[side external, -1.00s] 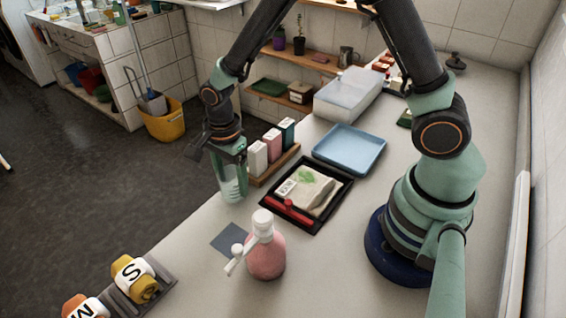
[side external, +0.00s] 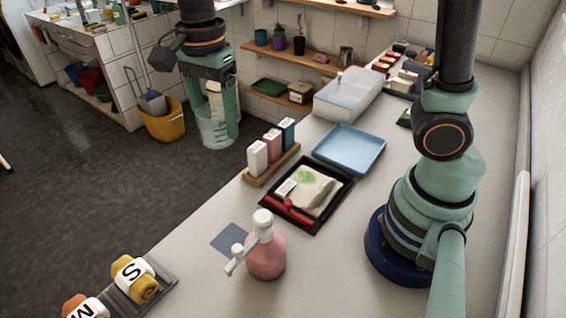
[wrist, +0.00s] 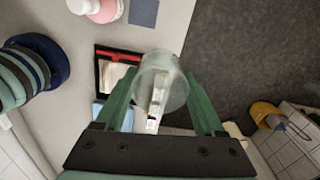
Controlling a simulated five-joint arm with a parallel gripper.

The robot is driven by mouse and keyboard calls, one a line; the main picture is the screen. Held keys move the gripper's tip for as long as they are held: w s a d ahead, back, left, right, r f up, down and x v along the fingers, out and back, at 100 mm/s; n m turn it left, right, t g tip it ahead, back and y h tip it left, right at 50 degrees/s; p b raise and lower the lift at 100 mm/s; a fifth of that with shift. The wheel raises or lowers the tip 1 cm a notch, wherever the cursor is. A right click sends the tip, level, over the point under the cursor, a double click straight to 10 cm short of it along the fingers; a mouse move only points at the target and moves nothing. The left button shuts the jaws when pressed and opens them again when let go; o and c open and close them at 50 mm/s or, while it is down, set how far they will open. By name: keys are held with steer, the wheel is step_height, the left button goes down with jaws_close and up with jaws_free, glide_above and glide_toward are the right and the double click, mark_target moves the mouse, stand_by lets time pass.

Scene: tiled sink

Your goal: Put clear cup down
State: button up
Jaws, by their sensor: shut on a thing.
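The clear cup (side external: 213,128) is a see-through beaker held between the green fingers of my gripper (side external: 222,125). In the side view it is upright and in the air, seen against the dark floor at the upper left, apart from the counter. In the wrist view the cup (wrist: 162,84) sits between the two green fingertips of my gripper (wrist: 160,95), seen from above. The gripper is shut on it. Part of the cup is hidden behind a finger in the side view.
On the counter stand a pink pump bottle (side external: 266,255), a dark square mat (side external: 232,240), a black tray (side external: 271,221), a blue tray (side external: 376,157) and a wooden rack (side external: 262,178) with several boxes. A yellow bucket (side external: 166,125) stands on the floor.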

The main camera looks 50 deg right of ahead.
steer(key=s+a+n, duration=0.3)
steer(key=s+a, duration=0.2)
steer(key=a, duration=0.1)
steer(key=f, duration=1.5)
steer(key=shift+s+d+f, duration=0.1)
steer(key=shift+s+f, duration=0.15)
steer(key=shift+s, duration=0.05)
steer(key=shift+f, duration=2.2)
steer(key=shift+f, duration=0.1)
steer(key=o, duration=1.1)
